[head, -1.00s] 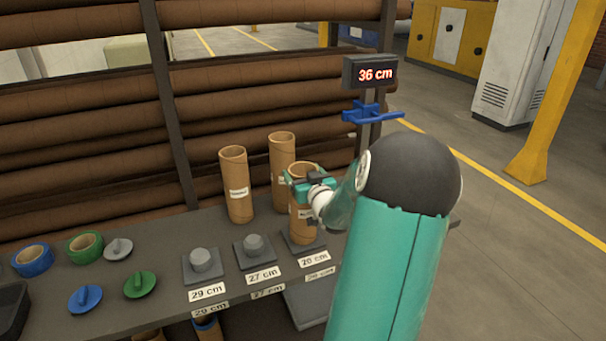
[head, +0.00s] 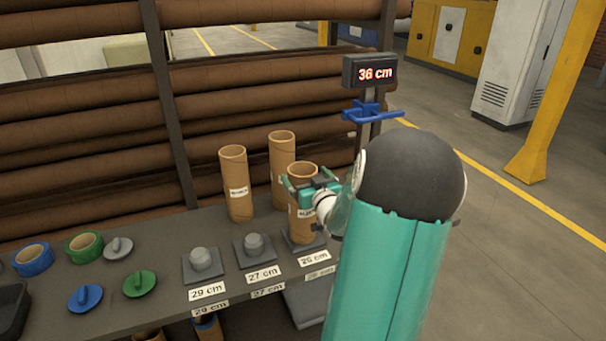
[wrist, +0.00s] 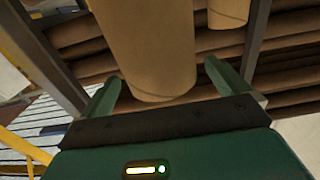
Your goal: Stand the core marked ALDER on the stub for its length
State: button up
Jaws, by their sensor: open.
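In the wrist view the core (wrist: 155,50) stands between the two spread fingers (wrist: 160,85), with a gap on each side. The stubs labelled 29 cm (head: 201,259) and 27 cm (head: 254,244) are bare.
Two labelled cores (head: 236,185) (head: 282,165) stand behind on the bench. Tape rolls (head: 84,246) and flanged caps (head: 139,284) lie at left. A post with a blue bracket (head: 368,112) and a display (head: 370,72) reading 36 cm rises at the back right.

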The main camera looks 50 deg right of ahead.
jog(key=v, duration=0.9)
jog(key=w+a+r+n+g+y, duration=0.1)
jog(key=w+a+r+g, duration=0.2)
jog(key=a, duration=0.6)
jog(key=w+a+r+n+g+y, duration=0.1)
jog(key=w+a+g+y, duration=0.1)
jog(key=w+a, duration=0.55)
jog(key=s+a+n+g+y, duration=0.2)
jog(key=s+a, duration=0.5)
jog(key=a, duration=0.6)
jog(key=s+a+n+g+y, duration=0.2)
jog(key=s+a+y, duration=0.2)
jog(key=a, duration=0.9)
jog(key=s+r, duration=0.1)
jog(key=s, duration=0.2)
jog(key=shift+s+g, duration=0.25)
jog(key=shift+g, duration=0.15)
